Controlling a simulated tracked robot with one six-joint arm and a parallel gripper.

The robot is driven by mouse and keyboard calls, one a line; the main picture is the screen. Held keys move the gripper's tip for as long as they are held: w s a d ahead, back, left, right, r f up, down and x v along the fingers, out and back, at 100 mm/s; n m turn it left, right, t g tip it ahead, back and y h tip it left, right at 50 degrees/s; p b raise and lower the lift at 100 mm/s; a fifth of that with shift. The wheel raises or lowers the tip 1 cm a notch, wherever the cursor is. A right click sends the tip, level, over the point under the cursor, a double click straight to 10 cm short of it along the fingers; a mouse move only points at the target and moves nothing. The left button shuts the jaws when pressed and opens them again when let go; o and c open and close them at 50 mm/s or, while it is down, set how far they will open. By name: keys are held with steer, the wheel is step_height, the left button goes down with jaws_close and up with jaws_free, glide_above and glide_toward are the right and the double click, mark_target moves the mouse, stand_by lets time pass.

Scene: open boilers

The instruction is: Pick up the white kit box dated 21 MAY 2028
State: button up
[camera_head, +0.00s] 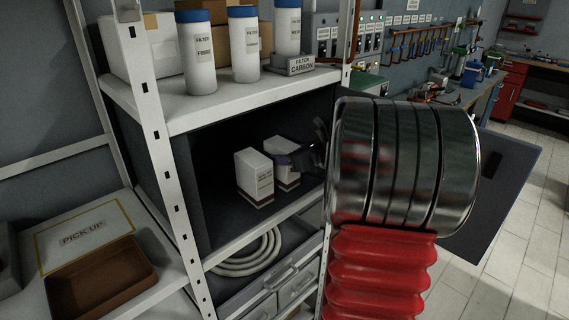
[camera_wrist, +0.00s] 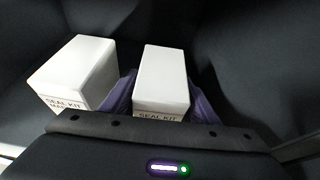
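Two white kit boxes stand upright side by side in the dark open compartment. The left box (camera_head: 255,176) is free of my gripper; in the wrist view the left box (camera_wrist: 78,72) shows part of a "SEAL KIT" label. The right box (camera_head: 283,150) is partly hidden by my gripper (camera_head: 305,158). In the wrist view the right box (camera_wrist: 162,78) lies between the purple fingers of my gripper (camera_wrist: 161,98), one on each side. Whether they press on it cannot be told. No date is readable on either box.
An open door (camera_head: 500,190) stands right of the compartment. A shelf above holds white filter canisters (camera_head: 243,45). A coiled hose (camera_head: 245,258) lies below. A brown tray (camera_head: 100,278) and a "PICK UP" sign (camera_head: 83,238) are at lower left. Dark walls closely surround the boxes.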

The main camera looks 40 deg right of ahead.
mark_target(284, 144)
steer(key=c, duration=0.9)
steer(key=shift+r, duration=0.15)
steer(key=shift+r, duration=0.2)
steer(key=shift+s+r, duration=0.25)
steer(key=shift+r, duration=0.5)
steer(key=shift+s+r, duration=0.2)
steer(key=shift+r, duration=0.5)
steer(key=s, duration=1.7)
steer(key=shift+d, duration=0.45)
